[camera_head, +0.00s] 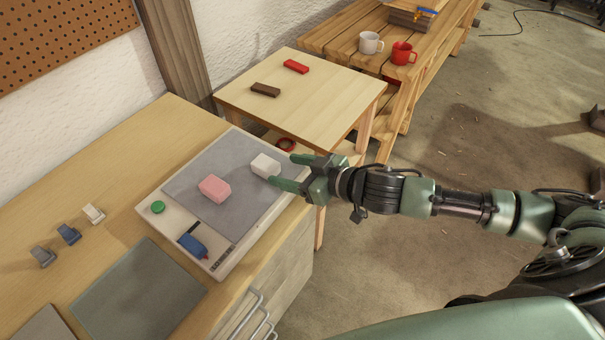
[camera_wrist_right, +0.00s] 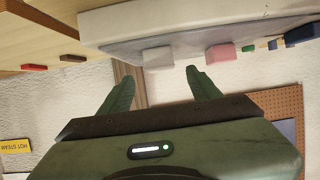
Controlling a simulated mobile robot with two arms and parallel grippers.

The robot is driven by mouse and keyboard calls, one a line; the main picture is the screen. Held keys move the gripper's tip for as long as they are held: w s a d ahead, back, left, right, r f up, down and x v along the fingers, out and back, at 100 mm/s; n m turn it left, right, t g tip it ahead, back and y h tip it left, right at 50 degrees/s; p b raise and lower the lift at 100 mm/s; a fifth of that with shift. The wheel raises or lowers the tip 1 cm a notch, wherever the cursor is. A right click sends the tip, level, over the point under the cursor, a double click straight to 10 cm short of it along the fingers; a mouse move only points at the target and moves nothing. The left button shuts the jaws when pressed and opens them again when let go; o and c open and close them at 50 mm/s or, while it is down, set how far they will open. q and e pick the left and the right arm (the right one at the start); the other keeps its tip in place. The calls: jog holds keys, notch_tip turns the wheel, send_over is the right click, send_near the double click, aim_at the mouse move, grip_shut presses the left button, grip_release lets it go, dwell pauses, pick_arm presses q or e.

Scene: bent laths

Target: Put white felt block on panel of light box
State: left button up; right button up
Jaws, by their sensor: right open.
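The white felt block (camera_head: 265,166) rests on the grey panel (camera_head: 232,208) of the light box (camera_head: 287,205), towards its far right end. It also shows in the right wrist view (camera_wrist_right: 158,57). My right gripper (camera_head: 284,170) is open and empty, with its fingertips close to the block's right side. In the right wrist view, my right gripper (camera_wrist_right: 160,82) has the block just beyond the gap between its fingers. I cannot tell whether a finger touches the block. My left gripper is not in view.
A pink block (camera_head: 214,188) shares the panel. A green button (camera_head: 158,207) and a blue object (camera_head: 192,245) are on the box's near frame. A side table (camera_head: 310,100) holds a red block (camera_head: 296,66) and a brown block (camera_head: 265,89). A grey-green mat (camera_head: 138,292) lies in front.

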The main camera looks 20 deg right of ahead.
jog(key=shift+b+v, duration=0.4)
jog(key=shift+v, duration=1.85)
jog(key=a+f, duration=0.1)
jog(key=s+a+f+h, duration=0.1)
jog(key=shift+s+a+f+m, duration=0.1)
jog(key=shift+s+a+m, duration=0.05)
jog(key=shift+a+m, duration=0.25)
jog(key=s+d+f+m+g+h, duration=0.2)
jog(key=s+d+f+g+h, duration=0.3)
jog(key=s, duration=0.6)
jog(key=s+f+m+g+h, duration=0.1)
jog(key=s+f+m+g, duration=0.15)
jog(key=s+f, duration=0.6)
notch_tip(320, 180, down, 24)
jog(key=s+g, duration=0.2)
jog(key=s, duration=0.1)
jog(key=s+d+f+n, duration=0.1)
jog(key=s+d+f, duration=0.2)
jog(key=s+f, duration=1.3)
jog(key=shift+s+f+g, duration=0.35)
jog(key=shift+f, duration=0.05)
